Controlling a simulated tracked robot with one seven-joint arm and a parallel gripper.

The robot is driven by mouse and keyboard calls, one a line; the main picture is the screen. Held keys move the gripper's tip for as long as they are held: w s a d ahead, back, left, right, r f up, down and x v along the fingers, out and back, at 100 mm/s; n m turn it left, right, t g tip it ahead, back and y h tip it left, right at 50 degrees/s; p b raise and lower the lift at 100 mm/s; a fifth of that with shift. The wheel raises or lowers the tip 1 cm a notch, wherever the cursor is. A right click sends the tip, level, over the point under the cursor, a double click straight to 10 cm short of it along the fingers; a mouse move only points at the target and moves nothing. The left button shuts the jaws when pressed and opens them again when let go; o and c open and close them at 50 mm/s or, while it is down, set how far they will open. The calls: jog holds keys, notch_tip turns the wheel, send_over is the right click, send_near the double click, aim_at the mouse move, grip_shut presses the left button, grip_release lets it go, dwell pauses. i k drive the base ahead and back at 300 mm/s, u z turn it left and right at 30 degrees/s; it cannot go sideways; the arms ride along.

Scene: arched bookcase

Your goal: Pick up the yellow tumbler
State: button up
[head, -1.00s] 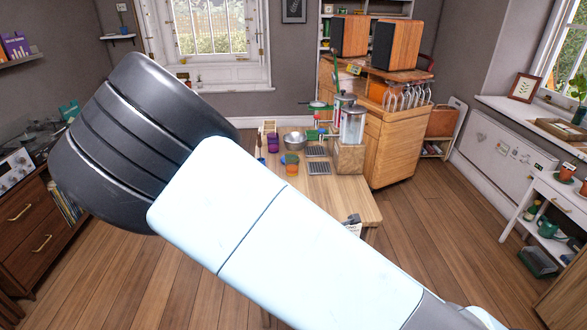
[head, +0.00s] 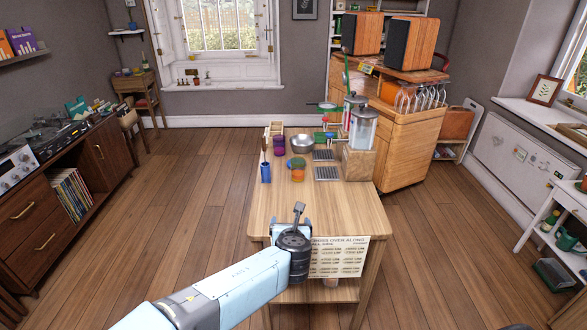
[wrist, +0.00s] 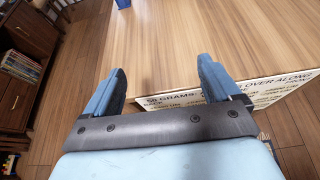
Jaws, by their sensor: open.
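A small yellow-orange tumbler (head: 297,175) stands on the wooden table, with something green directly behind or on top of it; I cannot tell which. A blue cup (head: 265,173) holding utensils stands to its left, and a purple cup (head: 279,149) is farther back. My gripper (wrist: 160,65) is open and empty over the table's near edge in the wrist view. In the head view my gripper (head: 298,212) is in front of the tumbler, well short of it. The tumbler does not show in the wrist view; the blue cup's base (wrist: 123,3) shows at its top edge.
The table's (head: 320,215) near half is bare. A printed sheet (head: 338,257) hangs at its front edge. A metal bowl (head: 301,143), dark grates (head: 327,173) and a clear-jar dispenser on a wooden block (head: 358,163) stand farther back and right.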

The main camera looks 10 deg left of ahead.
aim_at(298, 170)
jog(key=i, duration=0.95)
jog(key=z, duration=0.2)
